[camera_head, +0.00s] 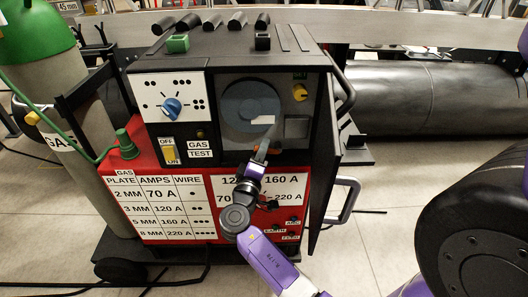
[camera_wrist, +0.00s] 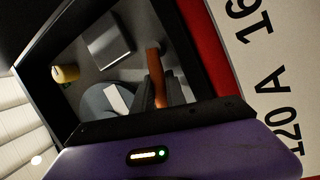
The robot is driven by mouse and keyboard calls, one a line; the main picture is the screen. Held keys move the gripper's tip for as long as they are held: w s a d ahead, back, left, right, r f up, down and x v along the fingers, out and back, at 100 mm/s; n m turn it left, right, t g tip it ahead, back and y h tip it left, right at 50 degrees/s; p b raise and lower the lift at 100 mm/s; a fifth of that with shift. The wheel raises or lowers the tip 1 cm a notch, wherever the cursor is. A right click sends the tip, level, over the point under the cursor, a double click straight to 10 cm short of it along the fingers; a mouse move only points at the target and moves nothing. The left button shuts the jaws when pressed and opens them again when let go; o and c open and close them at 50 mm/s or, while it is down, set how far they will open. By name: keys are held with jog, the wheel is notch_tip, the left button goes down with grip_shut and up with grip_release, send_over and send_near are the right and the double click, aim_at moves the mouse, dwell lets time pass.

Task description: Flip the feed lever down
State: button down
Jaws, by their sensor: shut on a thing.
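The feed lever is an orange-brown handle (camera_wrist: 154,66) in the wrist view, inside the open recess of the welding machine. My gripper (camera_head: 259,160) reaches into the lower part of the recess from the front. In the wrist view its dark fingers (camera_wrist: 161,92) are closed around the lever, one on each side. The fingers hide part of the lever, and its pivot is hard to make out.
The grey-blue reel (camera_head: 243,106) with a white tag, a yellow knob (camera_head: 299,92) and a grey block (camera_head: 297,127) share the recess. The machine's door (camera_head: 341,160) stands open at the right. A green-topped gas bottle (camera_head: 40,60) stands left.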

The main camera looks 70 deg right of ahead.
jog(key=c, duration=1.4)
grip_release()
jog(key=shift+o, duration=0.2)
